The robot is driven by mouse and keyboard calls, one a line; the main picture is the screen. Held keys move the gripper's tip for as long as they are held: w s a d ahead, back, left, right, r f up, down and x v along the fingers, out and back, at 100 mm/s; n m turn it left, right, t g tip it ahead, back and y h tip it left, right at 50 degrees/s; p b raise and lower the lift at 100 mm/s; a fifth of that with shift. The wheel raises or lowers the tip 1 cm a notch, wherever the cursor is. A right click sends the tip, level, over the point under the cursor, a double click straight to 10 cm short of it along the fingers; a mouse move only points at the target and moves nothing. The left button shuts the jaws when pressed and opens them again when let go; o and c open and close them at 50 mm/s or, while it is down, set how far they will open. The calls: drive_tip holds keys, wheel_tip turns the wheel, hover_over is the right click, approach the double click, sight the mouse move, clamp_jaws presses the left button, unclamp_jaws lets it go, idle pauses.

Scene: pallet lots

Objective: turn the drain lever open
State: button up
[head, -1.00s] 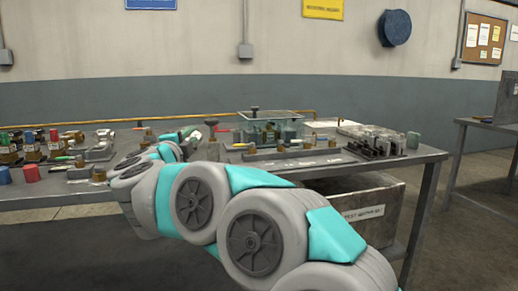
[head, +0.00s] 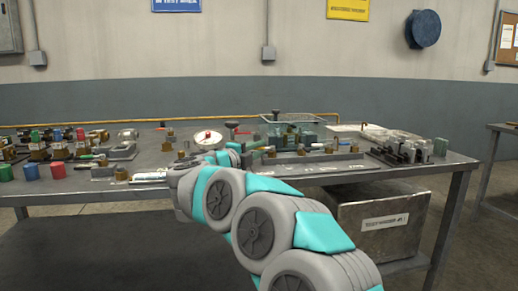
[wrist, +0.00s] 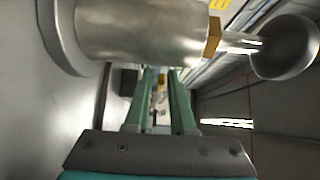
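I cannot tell for sure which part is the drain lever. In the head view, a red handle (head: 233,125) and a green handle (head: 256,145) show near the clear tank (head: 290,118). My gripper is at the far end of my arm over the bench, and its fingers are hard to make out there. In the wrist view, my gripper (wrist: 160,78) has two green fingers apart, with a gap between them and nothing clearly held. A large metal cylinder (wrist: 150,30) with a brass nut (wrist: 213,37) and a round-ended rod (wrist: 285,47) is close beyond the fingers.
The grey bench (head: 330,178) holds several valves and fittings. A dial gauge (head: 207,139) stands left of the tank. Several coloured fittings (head: 45,155) crowd the left side. A metal box (head: 380,215) is under the bench.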

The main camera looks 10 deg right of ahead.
drive_tip(key=shift+w+d, duration=0.15)
drive_tip(key=shift+w, duration=0.05)
clamp_jaws()
idle(0.4)
